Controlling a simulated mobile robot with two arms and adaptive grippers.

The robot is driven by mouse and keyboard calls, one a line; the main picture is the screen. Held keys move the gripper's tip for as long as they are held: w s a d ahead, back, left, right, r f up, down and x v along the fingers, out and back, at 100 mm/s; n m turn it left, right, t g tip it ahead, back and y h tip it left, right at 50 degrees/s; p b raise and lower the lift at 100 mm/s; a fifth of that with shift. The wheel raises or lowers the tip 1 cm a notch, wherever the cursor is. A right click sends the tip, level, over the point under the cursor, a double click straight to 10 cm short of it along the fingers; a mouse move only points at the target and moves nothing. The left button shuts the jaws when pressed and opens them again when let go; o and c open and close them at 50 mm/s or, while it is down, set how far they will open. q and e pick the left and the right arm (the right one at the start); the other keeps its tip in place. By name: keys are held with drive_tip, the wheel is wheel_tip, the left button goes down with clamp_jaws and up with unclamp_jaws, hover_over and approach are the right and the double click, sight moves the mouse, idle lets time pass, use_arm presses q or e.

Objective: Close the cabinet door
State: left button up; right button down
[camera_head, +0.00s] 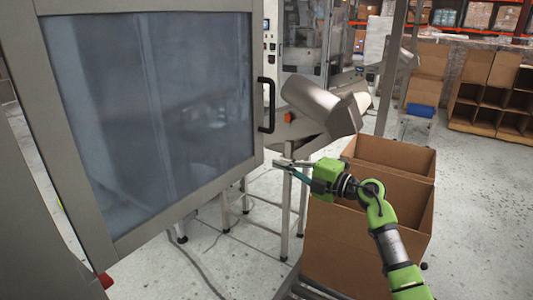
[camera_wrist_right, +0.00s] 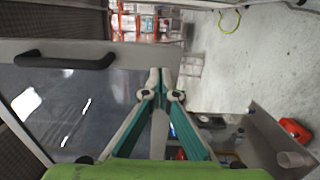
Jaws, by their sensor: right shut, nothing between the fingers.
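The cabinet door (camera_head: 150,110) is a grey metal frame around a large tinted pane and fills the left of the head view. It stands swung out, away from any closed position that I can see. Its black handle (camera_head: 267,105) is on the right edge of the frame. My right gripper (camera_head: 281,163) is shut and empty, close to the door's lower right edge, below the handle. In the right wrist view the door frame (camera_wrist_right: 130,52) lies just past the fingertips (camera_wrist_right: 160,75), with the handle (camera_wrist_right: 65,61) to the left. I cannot tell whether the fingers touch the door. My left gripper is not in view.
Open cardboard boxes (camera_head: 365,225) stand below and beside my right arm. A metal chute (camera_head: 322,105) on a legged stand is behind the gripper. Wooden shelving (camera_head: 493,92) is at the back right. The floor (camera_head: 480,220) at the right is clear.

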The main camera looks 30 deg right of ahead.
sight(259, 156)
drive_tip(key=p+x, duration=0.1)
drive_tip(key=x, duration=0.3)
drive_tip(key=shift+r, duration=0.15)
drive_tip(key=shift+w+a+p, duration=0.3)
drive_tip(key=shift+w+a, duration=0.05)
drive_tip(key=shift+w, duration=0.2)
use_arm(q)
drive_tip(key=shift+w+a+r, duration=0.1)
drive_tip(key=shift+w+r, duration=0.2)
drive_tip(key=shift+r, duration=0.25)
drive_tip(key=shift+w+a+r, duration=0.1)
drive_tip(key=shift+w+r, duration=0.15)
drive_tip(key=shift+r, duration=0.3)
